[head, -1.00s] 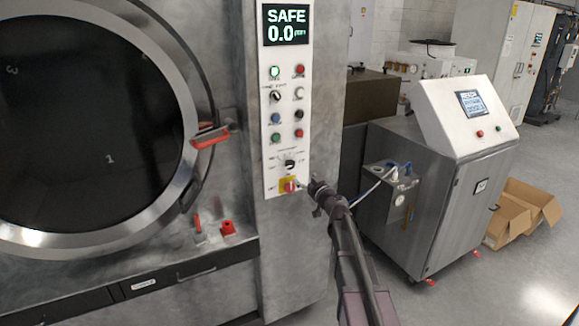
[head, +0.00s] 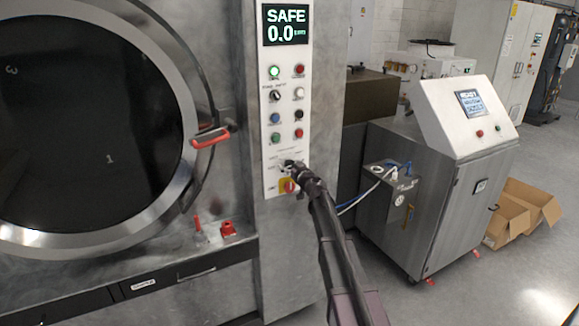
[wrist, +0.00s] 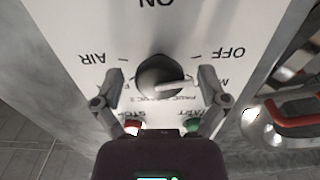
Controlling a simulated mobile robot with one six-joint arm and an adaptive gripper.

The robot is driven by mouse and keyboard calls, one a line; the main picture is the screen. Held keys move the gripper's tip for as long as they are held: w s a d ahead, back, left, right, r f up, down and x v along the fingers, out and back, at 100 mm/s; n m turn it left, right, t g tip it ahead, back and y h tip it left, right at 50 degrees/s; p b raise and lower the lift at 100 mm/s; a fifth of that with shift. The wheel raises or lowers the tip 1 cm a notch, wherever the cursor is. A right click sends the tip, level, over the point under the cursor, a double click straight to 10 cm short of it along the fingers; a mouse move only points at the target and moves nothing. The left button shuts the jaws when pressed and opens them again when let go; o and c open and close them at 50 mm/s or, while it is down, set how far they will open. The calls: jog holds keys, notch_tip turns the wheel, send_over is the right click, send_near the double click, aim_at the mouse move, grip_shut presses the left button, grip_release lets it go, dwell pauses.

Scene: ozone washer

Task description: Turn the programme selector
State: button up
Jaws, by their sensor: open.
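The programme selector is a dark round knob (wrist: 153,75) with a pale pointer, on the white control panel (wrist: 75,22). In the wrist view its pointer points to the right. My gripper (wrist: 160,82) is open, with one finger on each side of the knob. I cannot tell whether the fingers touch it. In the head view my gripper (head: 292,170) is at the lower part of the panel and hides most of the selector.
A red and yellow switch (head: 287,187) sits just below my gripper. Several buttons (head: 275,118) are above it. The round door's red handle (head: 210,137) is to the left.

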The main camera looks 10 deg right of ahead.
jog(key=c, duration=1.1)
jog(key=shift+a, duration=0.15)
jog(key=shift+c, duration=0.2)
